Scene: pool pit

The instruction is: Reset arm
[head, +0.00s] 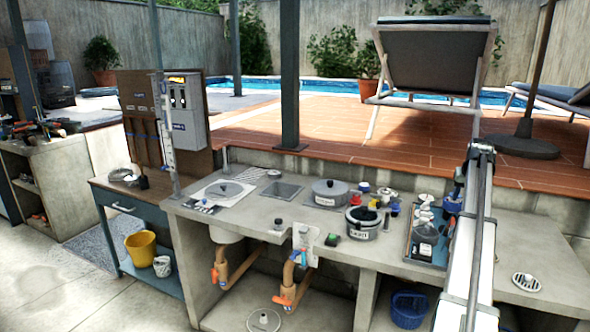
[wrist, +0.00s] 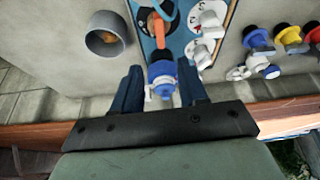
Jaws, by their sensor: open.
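My gripper (wrist: 160,80) shows in the wrist view with its two dark blue fingers apart. A blue and white valve-like fitting (wrist: 161,72) appears between the fingers in the picture; I cannot tell whether it touches them. The fitting is over or at the near end of a blue-rimmed tray (wrist: 140,13). In the head view my white arm rises at the right, beside the tray (head: 410,250), and hides part of the counter. I cannot make out the gripper's fingers there.
The concrete counter (head: 290,215) holds a lidded pot (head: 330,190), a labelled pot (head: 364,222) and several small coloured fittings. A grey cup (wrist: 108,36) stands left of the tray in the wrist view. A round drain (head: 526,282) lies on clear counter at right.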

